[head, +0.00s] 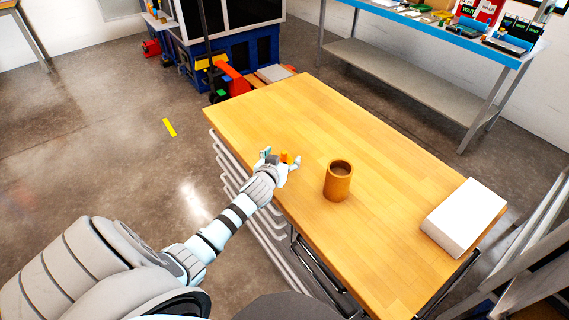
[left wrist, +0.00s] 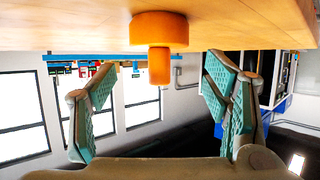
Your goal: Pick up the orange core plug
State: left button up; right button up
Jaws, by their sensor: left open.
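The orange core plug (head: 284,155) is on the wooden table near its left edge, small and partly hidden by my left gripper (head: 281,160) in the head view. In the left wrist view, where the table appears at the top, the plug (left wrist: 159,30) shows a wide round base against the tabletop and a narrower stem. My left gripper (left wrist: 160,78) is open, with a teal-padded finger on each side of the stem. The stem lies in line with the gap, and neither finger appears to touch it. My right gripper is not in view.
A brown cylindrical cup (head: 338,183) with a dark hollow stands on the wooden table (head: 300,105), right of my left gripper. A white block (head: 464,217) lies at the table's right end. The table's far part is clear. A cluttered blue-edged bench (head: 440,22) stands behind.

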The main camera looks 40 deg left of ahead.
pick_arm(q)
jog(key=x, duration=0.3)
jog(key=shift+s+f, duration=0.1)
jog(key=shift+d, duration=0.1)
grip_shut()
